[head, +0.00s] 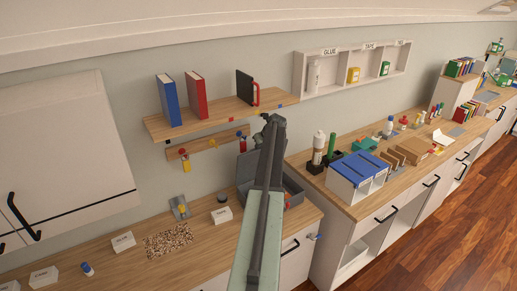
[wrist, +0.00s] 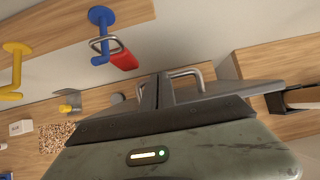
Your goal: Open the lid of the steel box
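The steel box (head: 293,188) is a grey box at the right end of the near worktop, partly hidden behind my arm. A grey panel (head: 244,170), which looks like its raised lid, stands at its back left, partly covered by my arm. In the wrist view, grey sheet metal (wrist: 235,96) with a silver loop handle (wrist: 186,73) lies just beyond my gripper (wrist: 155,92). In the head view my gripper (head: 272,120) is above the box, near the hook rail. Whether its fingers are apart or touch the metal is unclear.
The book shelf (head: 220,112) is above. A blue-topped organiser (head: 357,176) stands right of the box. Small boxes and a speckled mat (head: 168,241) lie left.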

